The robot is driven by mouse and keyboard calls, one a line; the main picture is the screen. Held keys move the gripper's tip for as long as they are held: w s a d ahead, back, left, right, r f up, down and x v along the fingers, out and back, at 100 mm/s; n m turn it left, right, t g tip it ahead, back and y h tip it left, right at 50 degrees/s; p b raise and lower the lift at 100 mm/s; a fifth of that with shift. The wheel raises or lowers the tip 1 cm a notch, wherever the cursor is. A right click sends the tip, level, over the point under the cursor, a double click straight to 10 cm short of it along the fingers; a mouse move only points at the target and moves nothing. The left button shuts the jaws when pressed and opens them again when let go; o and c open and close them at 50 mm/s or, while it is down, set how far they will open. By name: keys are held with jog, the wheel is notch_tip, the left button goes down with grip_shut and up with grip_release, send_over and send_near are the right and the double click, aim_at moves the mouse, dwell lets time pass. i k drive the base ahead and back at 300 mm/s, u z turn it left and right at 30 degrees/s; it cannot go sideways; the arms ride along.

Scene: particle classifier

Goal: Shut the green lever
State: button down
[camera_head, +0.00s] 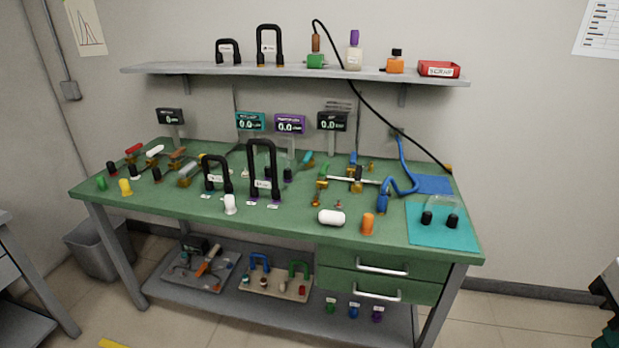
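A teal-green lever handle (307,157) stands tilted at the back middle of the green workbench (290,205), close to small fittings. It is small here, and I cannot tell whether its valve is open or shut. Whether this is the task's green lever is not certain. A small green cap-like piece (101,183) sits at the bench's left end.
Black arched frames (262,168) stand mid-bench. Red (133,149), white (154,151) and brown (177,153) handles are at the back left. A white cylinder (331,217) and orange piece (368,223) are near the front edge. A black hose (385,104) hangs from the shelf (290,72).

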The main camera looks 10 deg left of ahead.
aim_at(326, 165)
jog(key=k, duration=0.2)
jog(key=u, duration=0.7)
jog(key=i, duration=0.65)
jog(key=u, duration=0.75)
jog(key=i, duration=0.8)
jog(key=z, duration=0.6)
jog(key=i, duration=0.55)
jog(key=z, duration=0.45)
